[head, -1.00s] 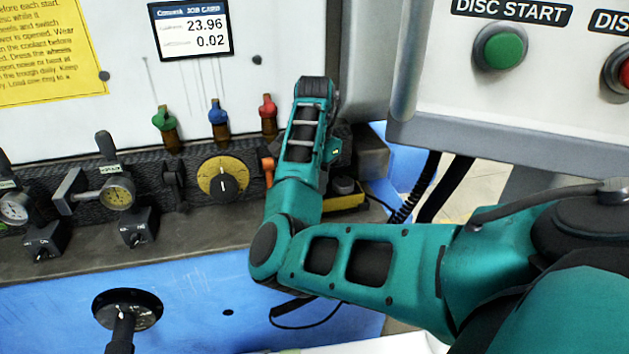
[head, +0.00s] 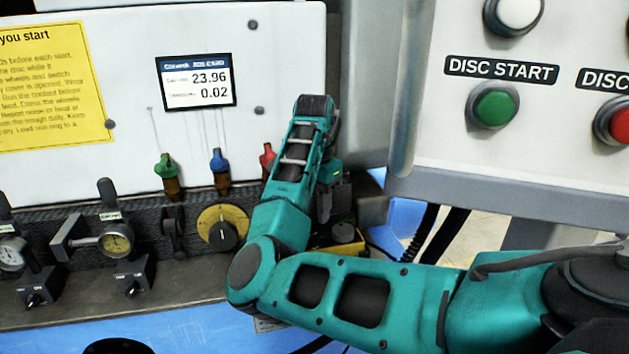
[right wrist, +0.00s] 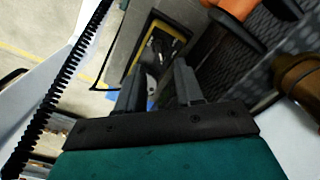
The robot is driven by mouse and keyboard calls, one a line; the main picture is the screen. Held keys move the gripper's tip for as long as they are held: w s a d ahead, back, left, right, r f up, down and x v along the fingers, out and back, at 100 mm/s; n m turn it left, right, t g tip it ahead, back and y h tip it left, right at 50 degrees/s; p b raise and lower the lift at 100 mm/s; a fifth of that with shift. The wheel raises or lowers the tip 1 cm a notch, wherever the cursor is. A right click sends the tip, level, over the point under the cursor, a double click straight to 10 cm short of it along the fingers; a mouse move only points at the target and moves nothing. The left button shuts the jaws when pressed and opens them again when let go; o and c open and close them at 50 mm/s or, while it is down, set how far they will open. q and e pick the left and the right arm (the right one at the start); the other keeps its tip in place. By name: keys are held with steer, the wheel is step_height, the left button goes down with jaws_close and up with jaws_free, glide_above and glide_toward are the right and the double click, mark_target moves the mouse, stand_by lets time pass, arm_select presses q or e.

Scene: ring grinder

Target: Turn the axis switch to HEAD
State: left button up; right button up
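No label reading HEAD or axis is legible. A black rotary knob on a yellow dial (head: 222,228) sits on the machine front, left of my right arm. A yellow-edged dark box (head: 345,247) with a round grey knob (head: 343,232) lies right of it, partly hidden by my arm; what looks like the same box (right wrist: 160,45) shows beyond the fingers in the right wrist view. My right gripper (head: 324,205) points down above this box, partly hidden in the head view. Its two fingers (right wrist: 157,82) are apart with nothing gripped in the right wrist view. My left gripper is out of view.
Green (head: 167,170), blue (head: 220,165) and red (head: 267,158) valve handles stand behind the dial. An orange handle (right wrist: 235,8) is close by the gripper in the right wrist view. A button panel (head: 540,110) overhangs at right, and a coiled black cable (right wrist: 60,85) runs nearby.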

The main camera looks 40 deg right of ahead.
mark_target(314, 235)
step_height(314, 235, up, 7)
stand_by(0.3)
steer(key=shift+s+a, duration=0.1)
stand_by(0.5)
